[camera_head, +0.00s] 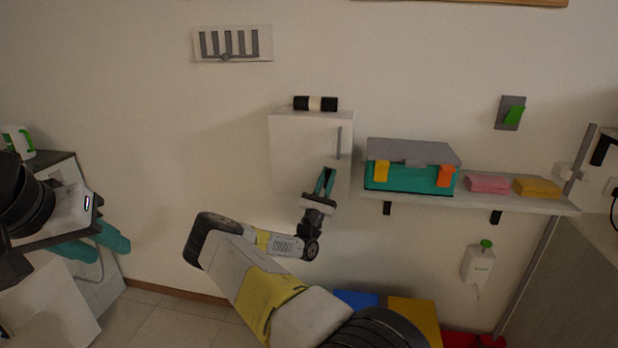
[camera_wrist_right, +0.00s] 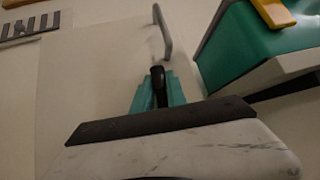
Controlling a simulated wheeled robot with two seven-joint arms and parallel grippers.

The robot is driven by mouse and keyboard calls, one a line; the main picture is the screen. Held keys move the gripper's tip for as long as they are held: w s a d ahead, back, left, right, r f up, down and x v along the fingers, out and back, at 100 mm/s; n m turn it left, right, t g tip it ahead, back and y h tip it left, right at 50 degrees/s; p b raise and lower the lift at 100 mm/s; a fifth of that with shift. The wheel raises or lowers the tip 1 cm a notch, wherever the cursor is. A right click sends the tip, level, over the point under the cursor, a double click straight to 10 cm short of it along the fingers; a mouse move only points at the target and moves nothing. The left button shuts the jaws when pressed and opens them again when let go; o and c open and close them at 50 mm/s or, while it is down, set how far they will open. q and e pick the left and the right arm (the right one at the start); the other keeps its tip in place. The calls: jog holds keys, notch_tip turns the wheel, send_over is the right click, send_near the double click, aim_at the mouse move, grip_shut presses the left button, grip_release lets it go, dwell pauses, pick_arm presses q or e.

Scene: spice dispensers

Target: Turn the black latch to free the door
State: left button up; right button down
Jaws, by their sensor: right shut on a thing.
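A white cabinet (camera_head: 300,150) hangs on the wall with its door closed. A grey bar handle (camera_head: 338,143) runs upright near the door's right edge; it also shows in the right wrist view (camera_wrist_right: 162,30). My right gripper (camera_head: 326,178) is at the lower right of the door, below the handle. In the right wrist view its teal fingers (camera_wrist_right: 158,92) are shut on the black latch (camera_wrist_right: 157,76), whose top sticks up between them. The fingers hide the latch's lower part. My left gripper (camera_head: 98,244) is at the far left, its teal fingers apart and empty, away from the cabinet.
A teal toolbox (camera_head: 410,178) with a grey lid stands on the shelf (camera_head: 540,205) just right of the cabinet, close to my right gripper. Pink (camera_head: 488,183) and yellow (camera_head: 537,187) blocks lie further right.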

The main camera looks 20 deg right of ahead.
jog(key=n+t+y, duration=0.2)
jog(key=n, duration=0.1)
jog(key=shift+w+a, duration=0.1)
jog(key=shift+a, duration=0.1)
jog(key=shift+w+a+n+t+y, duration=0.1)
jog(key=shift+n+t+y, duration=0.2)
jog(key=shift+n+t, duration=0.15)
jog(key=c, duration=1.3)
grip_release()
jog(key=shift+c, duration=0.2)
jog(key=v, duration=0.7)
jog(key=shift+s+a+f, duration=0.2)
jog(key=shift+s+f, duration=0.05)
jog(key=shift+f, duration=0.05)
